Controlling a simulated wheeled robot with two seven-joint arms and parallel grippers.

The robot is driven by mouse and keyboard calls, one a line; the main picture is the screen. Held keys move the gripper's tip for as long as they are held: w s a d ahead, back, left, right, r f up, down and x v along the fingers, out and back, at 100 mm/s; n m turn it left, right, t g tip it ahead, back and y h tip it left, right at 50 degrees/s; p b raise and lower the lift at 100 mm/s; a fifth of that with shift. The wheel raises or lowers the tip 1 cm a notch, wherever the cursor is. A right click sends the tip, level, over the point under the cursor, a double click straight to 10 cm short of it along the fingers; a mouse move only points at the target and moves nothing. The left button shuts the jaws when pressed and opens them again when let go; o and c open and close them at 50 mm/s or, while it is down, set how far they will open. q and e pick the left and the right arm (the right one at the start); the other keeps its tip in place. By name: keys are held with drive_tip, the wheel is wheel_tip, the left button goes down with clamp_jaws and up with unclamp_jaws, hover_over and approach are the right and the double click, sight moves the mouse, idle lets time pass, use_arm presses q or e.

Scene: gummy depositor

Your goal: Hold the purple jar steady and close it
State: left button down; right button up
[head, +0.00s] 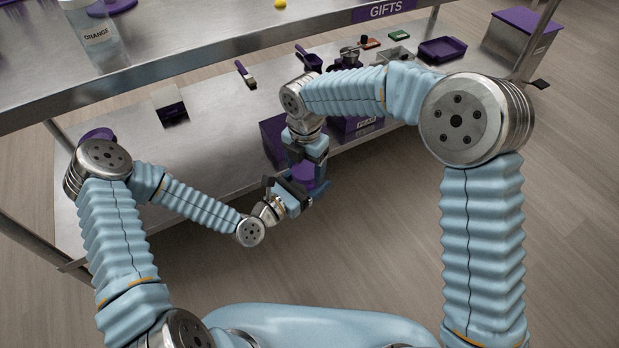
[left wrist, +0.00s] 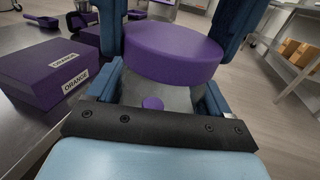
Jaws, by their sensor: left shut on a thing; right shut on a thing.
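The purple jar shows in the left wrist view as a grey body (left wrist: 175,97) with a small purple dot on its side. A wide purple lid (left wrist: 173,50) sits over its mouth, with no clear gap. The lid also shows in the head view (head: 305,173), partly covered by my grippers. My left gripper (head: 303,196) is shut around the jar body from the side, and its blue fingers flank the body in the wrist view. My right gripper (head: 311,178) points down from above and is shut on the lid, its fingers on either side. I cannot tell whether the lid is tight.
Purple boxes (left wrist: 65,72) labelled ORANGE stand on the metal shelf beside the jar. A purple tray (head: 442,49), a purple scoop (head: 308,58) and a brush (head: 245,74) lie farther back. An upper shelf (head: 200,58) overhangs the left. The floor in front is clear.

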drive_tip(key=m, duration=1.2)
drive_tip(key=shift+m, duration=0.3)
drive_tip(key=m, duration=0.9)
drive_tip(key=shift+m, duration=0.3)
drive_tip(key=m, duration=0.9)
drive_tip(key=shift+m, duration=0.3)
drive_tip(key=m, duration=0.3)
drive_tip(key=shift+f, duration=0.1)
drive_tip(key=m, duration=0.4)
drive_tip(key=o, duration=1.2)
drive_tip(key=shift+c, duration=0.2)
